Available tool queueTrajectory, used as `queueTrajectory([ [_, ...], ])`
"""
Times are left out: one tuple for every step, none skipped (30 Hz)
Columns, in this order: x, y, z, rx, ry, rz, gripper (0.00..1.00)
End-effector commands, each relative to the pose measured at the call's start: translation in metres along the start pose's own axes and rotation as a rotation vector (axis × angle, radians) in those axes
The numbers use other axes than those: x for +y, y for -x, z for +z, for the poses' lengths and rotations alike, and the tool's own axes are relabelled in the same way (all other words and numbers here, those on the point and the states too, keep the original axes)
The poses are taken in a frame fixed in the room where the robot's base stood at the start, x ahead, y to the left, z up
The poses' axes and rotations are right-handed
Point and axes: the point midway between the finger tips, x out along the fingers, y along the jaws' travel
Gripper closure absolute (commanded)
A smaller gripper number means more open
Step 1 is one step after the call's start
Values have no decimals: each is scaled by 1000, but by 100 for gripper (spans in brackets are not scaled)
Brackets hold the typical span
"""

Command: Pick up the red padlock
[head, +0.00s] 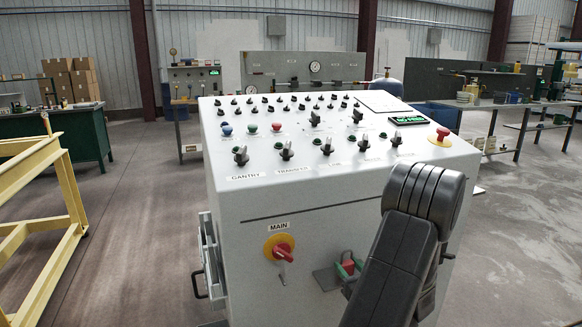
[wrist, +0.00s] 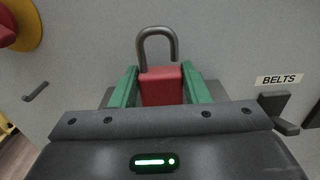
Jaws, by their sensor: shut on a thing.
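The red padlock (wrist: 162,87) sits between the two green fingers of my gripper (wrist: 161,88) in the wrist view. Its grey shackle (wrist: 157,40) points up and looks open at its right end. The fingers are shut on the padlock body from both sides. The lower part of the body is hidden behind my gripper housing. In the head view the padlock (head: 348,267) shows small at the front of the console, between the green fingers (head: 349,268) and partly behind my arm. A small grey shelf (head: 326,279) is beside and behind it; I cannot tell whether they touch.
The grey console (head: 240,220) has a red and yellow MAIN switch (head: 280,248) left of the padlock. A dark handle (wrist: 280,112) under the BELTS label is right of my gripper. A yellow frame (head: 60,200) stands on the left, with open floor between.

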Motion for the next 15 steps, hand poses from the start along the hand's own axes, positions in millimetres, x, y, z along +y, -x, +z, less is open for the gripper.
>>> queueTrajectory([
  [0, 0, 5, -1, 1, 0, 83],
  [0, 0, 7, -1, 1, 0, 83],
  [0, 0, 10, -1, 1, 0, 83],
  [0, 0, 13, -1, 1, 0, 83],
  [0, 0, 15, -1, 1, 0, 83],
  [0, 0, 19, -1, 1, 0, 83],
  [0, 0, 21, -1, 1, 0, 83],
  [0, 0, 23, -1, 1, 0, 83],
  [0, 0, 26, -1, 1, 0, 83],
  [0, 0, 29, -1, 1, 0, 83],
  [0, 0, 31, -1, 1, 0, 83],
  [0, 0, 34, 0, 1, 0, 83],
  [0, 0, 37, 0, 2, 0, 83],
  [0, 0, 39, 0, 2, 0, 83],
  [0, 0, 42, 0, 2, 0, 83],
])
